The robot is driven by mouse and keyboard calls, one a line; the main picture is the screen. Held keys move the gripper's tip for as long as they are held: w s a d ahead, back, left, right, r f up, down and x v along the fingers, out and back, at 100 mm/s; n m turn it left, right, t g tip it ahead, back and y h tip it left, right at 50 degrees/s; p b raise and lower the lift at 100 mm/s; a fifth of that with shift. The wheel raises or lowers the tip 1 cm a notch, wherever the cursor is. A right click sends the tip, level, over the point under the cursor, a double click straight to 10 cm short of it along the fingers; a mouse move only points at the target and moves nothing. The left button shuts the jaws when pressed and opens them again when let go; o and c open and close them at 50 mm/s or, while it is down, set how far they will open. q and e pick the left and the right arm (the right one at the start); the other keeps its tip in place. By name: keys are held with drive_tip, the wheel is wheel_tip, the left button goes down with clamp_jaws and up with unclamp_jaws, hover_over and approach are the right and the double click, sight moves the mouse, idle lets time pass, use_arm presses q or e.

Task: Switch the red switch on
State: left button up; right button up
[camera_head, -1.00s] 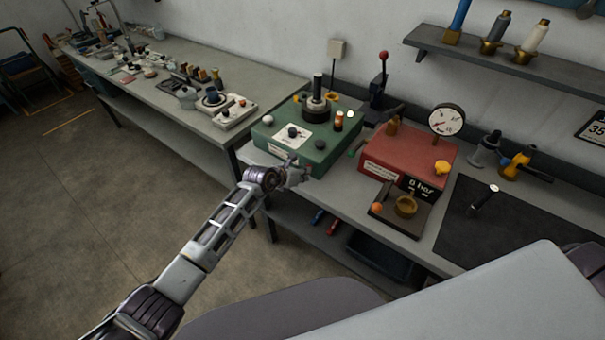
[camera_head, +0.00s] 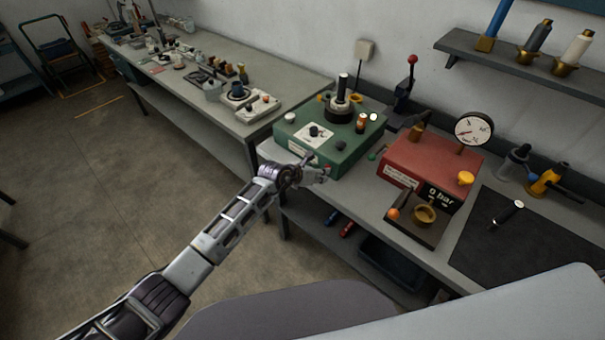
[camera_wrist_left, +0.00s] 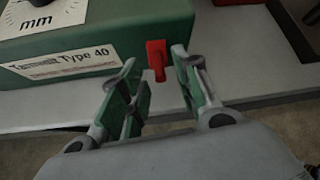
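The red switch (camera_wrist_left: 156,58) shows in the left wrist view on the front side of the green machine (camera_wrist_left: 110,50), right of a label reading "Tammit Type 40". It has a wider top and a narrow part pointing down. My left gripper (camera_wrist_left: 154,62) is open, with its two fingers on either side of the switch in the picture; contact cannot be told. In the head view my left gripper (camera_head: 316,174) is at the front of the green machine (camera_head: 345,148), and it hides that spot. My right gripper is not in view.
A red machine (camera_head: 430,165) with a dial gauge (camera_head: 473,129) stands to the right on the same bench. A dark mat (camera_head: 520,240) lies further right. A second bench (camera_head: 270,85) with small parts is behind left. The floor at left is mostly clear.

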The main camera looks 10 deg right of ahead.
use_arm(q)
drive_tip(key=v, duration=1)
drive_tip(key=shift+a, duration=0.15)
drive_tip(key=shift+s+r, duration=0.1)
drive_tip(key=shift+s, duration=0.05)
idle(0.7)
